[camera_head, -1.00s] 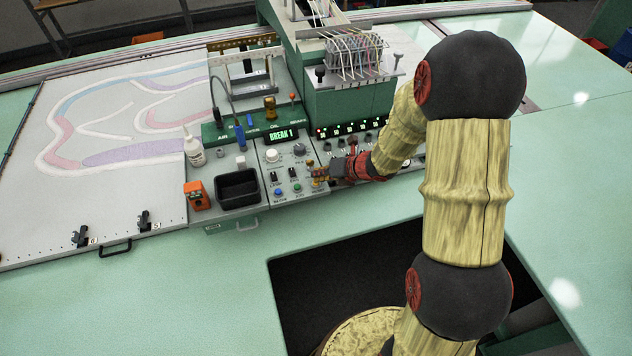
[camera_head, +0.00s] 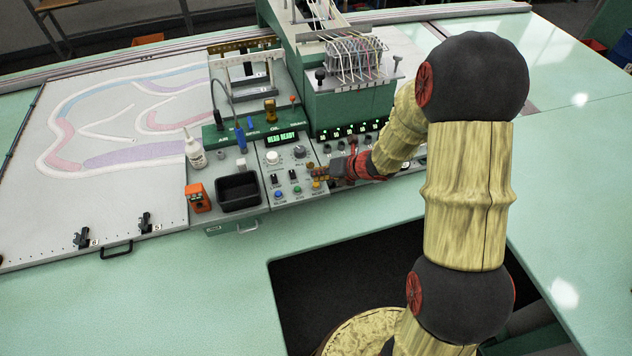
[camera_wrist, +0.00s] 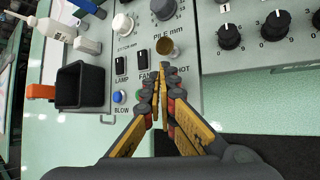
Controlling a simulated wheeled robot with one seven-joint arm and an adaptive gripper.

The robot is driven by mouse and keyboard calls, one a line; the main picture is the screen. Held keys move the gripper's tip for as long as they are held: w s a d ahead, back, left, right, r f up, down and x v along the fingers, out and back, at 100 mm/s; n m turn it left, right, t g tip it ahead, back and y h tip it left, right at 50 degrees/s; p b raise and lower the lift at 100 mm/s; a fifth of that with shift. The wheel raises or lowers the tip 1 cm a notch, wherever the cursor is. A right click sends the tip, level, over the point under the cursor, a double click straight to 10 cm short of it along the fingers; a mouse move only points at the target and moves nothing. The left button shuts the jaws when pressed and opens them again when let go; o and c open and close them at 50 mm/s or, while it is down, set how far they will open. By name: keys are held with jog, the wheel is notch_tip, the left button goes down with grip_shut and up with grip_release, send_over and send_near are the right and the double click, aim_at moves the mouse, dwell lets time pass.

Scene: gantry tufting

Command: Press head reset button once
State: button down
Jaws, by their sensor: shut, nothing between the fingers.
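My gripper (camera_head: 320,173) is shut and empty over the right part of the grey control panel (camera_head: 285,203). In the wrist view its fingertips (camera_wrist: 160,88) meet above the panel, just below a brass knob (camera_wrist: 167,48). A yellow button (camera_head: 316,184) shows at the fingertips in the head view; the fingers hide that spot in the wrist view. I cannot read its label or tell whether the fingers touch it. A blue button (camera_wrist: 118,97) and a green button (camera_head: 296,190) are to its left. The green display (camera_head: 282,138) reads HEAD READY.
Black rocker switches (camera_wrist: 120,63) and a white knob (camera_wrist: 123,24) stand beyond the fingers. A black tray (camera_head: 238,190), an orange device (camera_head: 198,197) and a white bottle (camera_head: 194,150) are to the left. Black dials (camera_wrist: 275,25) are to the right. The green table front is clear.

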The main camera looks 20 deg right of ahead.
jog(key=shift+r, duration=0.2)
jog(key=shift+r+p, duration=1.95)
jog(key=shift+r, duration=0.5)
